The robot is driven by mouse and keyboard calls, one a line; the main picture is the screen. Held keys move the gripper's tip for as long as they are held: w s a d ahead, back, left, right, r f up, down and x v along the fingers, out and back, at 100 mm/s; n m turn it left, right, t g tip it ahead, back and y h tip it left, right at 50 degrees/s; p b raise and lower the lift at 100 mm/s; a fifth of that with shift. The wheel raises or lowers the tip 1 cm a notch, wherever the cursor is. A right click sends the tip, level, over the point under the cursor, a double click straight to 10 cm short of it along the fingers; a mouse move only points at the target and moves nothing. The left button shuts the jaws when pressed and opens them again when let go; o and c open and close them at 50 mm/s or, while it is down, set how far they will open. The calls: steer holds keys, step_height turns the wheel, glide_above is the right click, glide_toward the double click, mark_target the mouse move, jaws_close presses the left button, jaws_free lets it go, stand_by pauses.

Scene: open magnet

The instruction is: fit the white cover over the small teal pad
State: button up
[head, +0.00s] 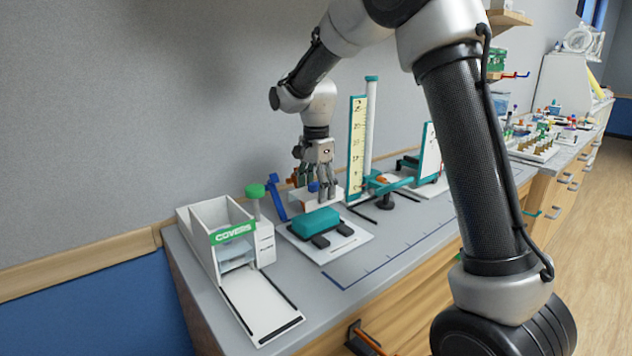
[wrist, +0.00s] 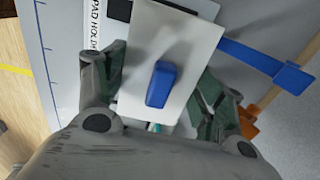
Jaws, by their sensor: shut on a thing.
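The white cover (head: 326,196) is a flat plate with a blue knob (wrist: 161,84) on top. My gripper (head: 317,190) is shut on the cover, with a finger along each long side of it in the wrist view (wrist: 163,72). It holds the cover above the bench, just behind the teal pad in the head view. The small teal pad (head: 316,221) rests on the white pad holder (head: 345,246), with dark blocks at its front. In the wrist view the cover hides most of what lies below; only a sliver of teal shows at its lower edge.
A white box labelled COVERS (head: 209,218) with a front ramp (head: 258,301) stands at left. The front right bench is clear.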

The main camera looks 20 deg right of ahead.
mark_target(316, 214)
steer(key=shift+f, duration=3.15)
steer(key=shift+f, duration=0.25)
steer(key=o, duration=0.9)
step_height(316, 214, up, 12)
steer(key=shift+r, duration=0.1)
